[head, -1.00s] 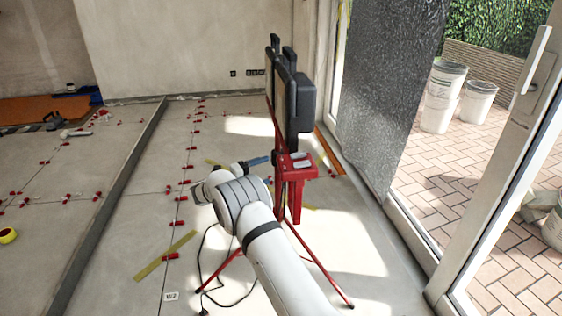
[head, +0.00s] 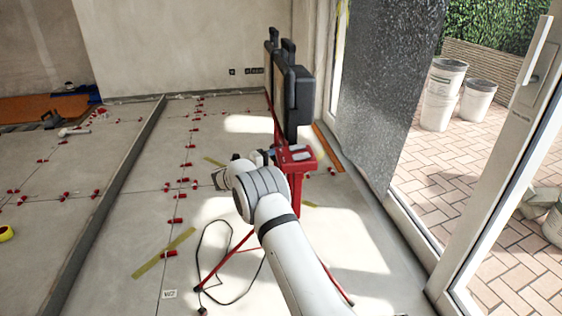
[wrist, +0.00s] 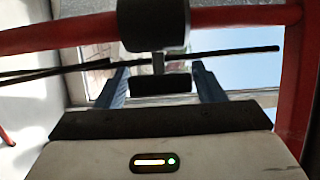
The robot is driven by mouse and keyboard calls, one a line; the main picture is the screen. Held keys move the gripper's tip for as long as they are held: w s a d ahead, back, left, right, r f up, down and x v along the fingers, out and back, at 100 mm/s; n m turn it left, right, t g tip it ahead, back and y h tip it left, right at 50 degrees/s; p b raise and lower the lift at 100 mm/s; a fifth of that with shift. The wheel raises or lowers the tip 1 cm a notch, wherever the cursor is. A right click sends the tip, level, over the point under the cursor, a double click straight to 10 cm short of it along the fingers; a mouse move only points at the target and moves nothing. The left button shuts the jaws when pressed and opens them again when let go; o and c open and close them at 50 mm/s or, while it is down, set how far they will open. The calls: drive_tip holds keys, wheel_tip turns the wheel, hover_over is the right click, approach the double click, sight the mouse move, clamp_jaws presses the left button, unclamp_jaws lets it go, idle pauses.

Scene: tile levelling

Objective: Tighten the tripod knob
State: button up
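The red tripod (head: 297,170) stands on the floor in the middle of the head view, with a black flat work light (head: 294,95) on top. In the wrist view, a black knob (wrist: 160,84) on a short grey stem hangs below a larger black cylinder (wrist: 154,24). My gripper (wrist: 160,68) has its two blue fingers apart, one on each side of the knob. A narrow gap seems to show on both sides, so the fingers do not look closed on it. In the head view my arm hides the knob and most of the gripper.
Red tripod bars (wrist: 245,15) run close above and right of the gripper in the wrist view. A black cable (head: 205,245) lies on the floor by the tripod legs. The glass door (head: 385,100) stands to the right. Red levelling clips (head: 180,195) dot the floor at left.

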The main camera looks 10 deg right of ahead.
drive_tip(key=c, duration=0.6)
drive_tip(key=shift+d, duration=0.2)
drive_tip(key=shift+c, duration=0.2)
drive_tip(key=shift+a+r+p, duration=0.1)
drive_tip(key=shift+a+p, duration=0.05)
drive_tip(key=shift+p, duration=0.15)
